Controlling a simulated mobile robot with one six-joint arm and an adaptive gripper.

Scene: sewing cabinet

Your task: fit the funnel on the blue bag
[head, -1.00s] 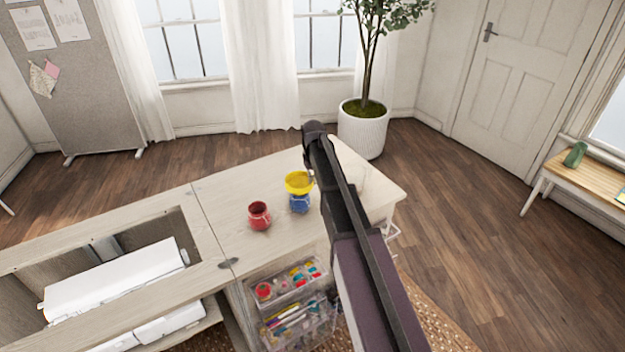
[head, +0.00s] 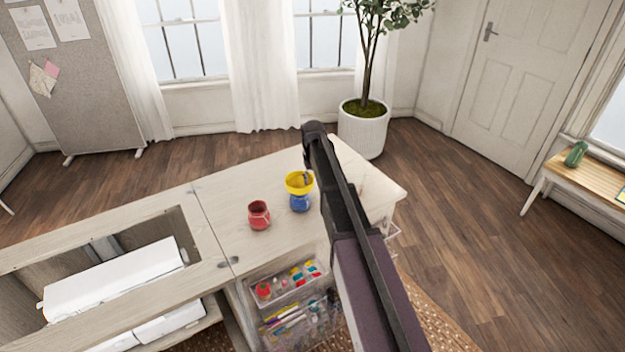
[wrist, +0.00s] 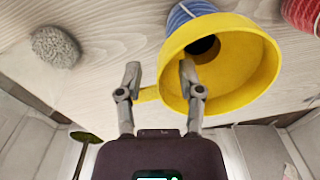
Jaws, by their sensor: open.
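The yellow funnel (head: 296,187) sits at the mouth of the blue bag (head: 300,204) on the cabinet top. In the wrist view the funnel (wrist: 255,84) shows its wide mouth and dark hole, with part of the striped blue bag (wrist: 186,12) beyond it. I cannot tell how deep the spout is in the bag. My gripper (wrist: 160,74) is open at the funnel's near side. One finger is over the inside of the rim, the other outside it, with a yellow tab between them. In the head view my arm hides most of the gripper.
A red bag (head: 259,215) stands left of the blue one. A round grey fuzzy object (wrist: 55,46) lies on the top in the wrist view. Clear drawers with supplies (head: 290,285) are below. The cabinet top (head: 225,185) is clear towards the back left.

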